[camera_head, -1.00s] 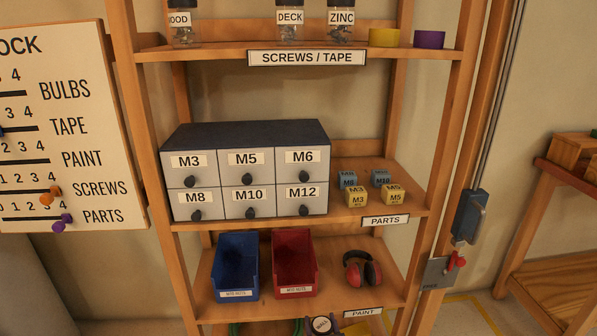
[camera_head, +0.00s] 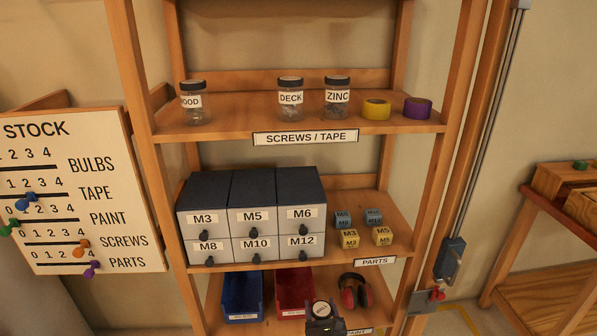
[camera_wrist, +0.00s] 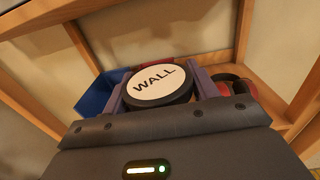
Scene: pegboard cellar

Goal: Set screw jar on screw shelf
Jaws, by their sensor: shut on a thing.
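My gripper (camera_head: 322,318) is low in the head view, in front of the lower shelf. It is shut on a jar with a dark lid and a white round label; the lid (camera_wrist: 158,84) reads WALL in the wrist view, and the jar's top (camera_head: 322,308) shows in the head view. The jar's body is mostly hidden. The SCREWS / TAPE shelf (camera_head: 228,123) is well above my gripper. A gap lies between the WOOD and DECK jars.
A yellow tape roll (camera_head: 376,109) and a purple one (camera_head: 417,108) sit right of the ZINC jar. Below are the drawer cabinet (camera_head: 250,215) and small boxes (camera_head: 350,238). Blue bin (camera_head: 242,294), red bin (camera_head: 294,290) and ear defenders (camera_head: 354,290) are near my gripper.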

